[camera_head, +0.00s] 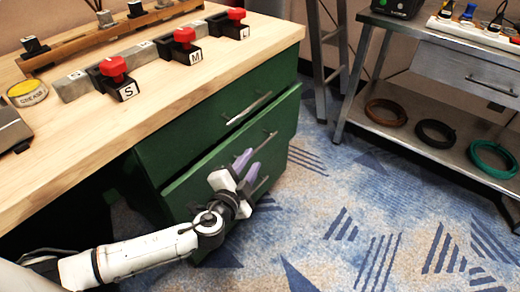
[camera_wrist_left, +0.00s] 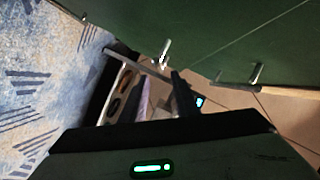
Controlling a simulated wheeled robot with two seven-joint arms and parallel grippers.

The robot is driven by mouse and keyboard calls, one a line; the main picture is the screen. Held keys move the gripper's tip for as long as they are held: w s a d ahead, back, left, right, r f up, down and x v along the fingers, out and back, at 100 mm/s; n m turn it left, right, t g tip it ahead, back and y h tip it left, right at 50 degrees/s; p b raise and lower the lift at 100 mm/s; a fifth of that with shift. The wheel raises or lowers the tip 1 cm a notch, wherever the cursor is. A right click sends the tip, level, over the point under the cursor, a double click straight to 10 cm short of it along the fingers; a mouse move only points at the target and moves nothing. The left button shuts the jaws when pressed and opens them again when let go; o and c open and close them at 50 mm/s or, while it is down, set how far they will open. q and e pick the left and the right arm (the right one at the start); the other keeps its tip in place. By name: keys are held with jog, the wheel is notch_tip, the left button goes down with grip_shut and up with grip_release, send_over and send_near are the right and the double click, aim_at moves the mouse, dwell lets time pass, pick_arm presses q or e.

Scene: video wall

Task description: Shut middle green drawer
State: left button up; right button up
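The green drawer unit sits under the wooden worktop. The middle green drawer (camera_head: 215,172) stands out a little from the unit, below the flush top drawer (camera_head: 195,133). Its metal bar handle (camera_head: 267,141) runs along its front. My left gripper (camera_head: 247,167) is at that front, close to the handle, with its two purple-grey fingers apart. In the left wrist view, a metal handle bar (camera_wrist_left: 135,64) crosses just beyond the fingertips (camera_wrist_left: 160,88); I cannot tell whether they touch it. The green front fills the upper part there. My right gripper is not in view.
The worktop (camera_head: 130,120) holds red-knobbed blocks marked S, M and L and a yellow tin (camera_head: 27,92). A metal bench (camera_head: 450,150) with coiled cables stands at the right. The blue patterned floor (camera_head: 350,200) between is clear.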

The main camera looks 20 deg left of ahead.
aim_at(260, 146)
pick_arm(q)
jog(key=b+x, duration=0.2)
jog(key=x, duration=0.6)
jog(key=shift+w+f, duration=0.1)
jog(key=shift+w, duration=0.2)
grip_shut()
